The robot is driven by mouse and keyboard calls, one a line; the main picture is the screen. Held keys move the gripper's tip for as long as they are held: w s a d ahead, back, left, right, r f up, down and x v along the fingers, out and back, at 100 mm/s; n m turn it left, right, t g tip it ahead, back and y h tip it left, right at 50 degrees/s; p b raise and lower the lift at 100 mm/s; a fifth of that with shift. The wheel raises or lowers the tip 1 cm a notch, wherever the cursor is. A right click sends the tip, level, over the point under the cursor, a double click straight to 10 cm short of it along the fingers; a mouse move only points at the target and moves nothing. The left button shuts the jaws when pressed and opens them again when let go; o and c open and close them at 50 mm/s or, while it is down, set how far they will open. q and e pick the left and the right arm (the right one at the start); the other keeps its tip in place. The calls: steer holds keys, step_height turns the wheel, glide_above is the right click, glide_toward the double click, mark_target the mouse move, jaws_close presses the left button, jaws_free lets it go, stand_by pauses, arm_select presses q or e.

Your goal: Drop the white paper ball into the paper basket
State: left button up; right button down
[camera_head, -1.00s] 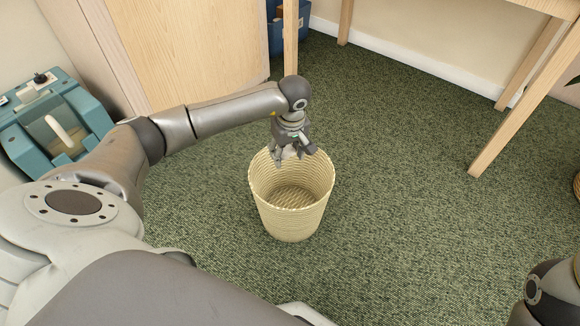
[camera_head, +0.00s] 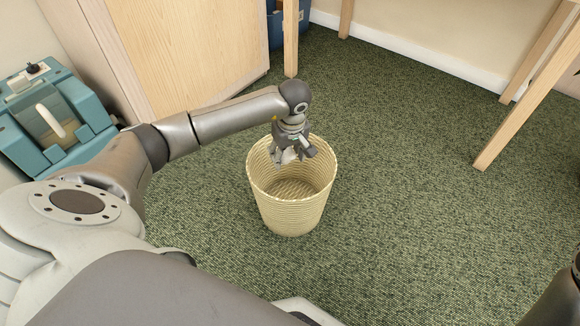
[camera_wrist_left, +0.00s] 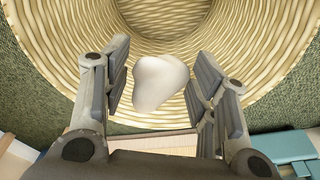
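The white paper ball (camera_wrist_left: 160,82) is between the two fingers of my left gripper (camera_head: 290,155). The fingers close about it from both sides; a thin gap seems to show at its left in the wrist view. In the head view the ball is a small pale patch, mostly hidden by the fingers. The paper basket (camera_head: 291,212) is a cream woven, round, open-topped bin upright on the carpet. My left gripper points down over the far part of its opening. The visible basket floor is empty. My right gripper is out of view.
The green carpet (camera_head: 410,190) around the basket is clear. A wooden cabinet (camera_head: 195,50) stands behind my left arm. A teal case (camera_head: 60,120) is at the left. Wooden table legs (camera_head: 525,110) stand at the upper right. A blue bin (camera_head: 275,25) is at the back.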

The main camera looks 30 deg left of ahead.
arm_select(q)
steer(key=o, duration=0.3)
steer(key=shift+o, duration=0.2)
step_height(320, 180, up, 12)
steer(key=d, duration=0.1)
steer(key=shift+s+d, duration=0.25)
steer(key=shift+s, duration=0.2)
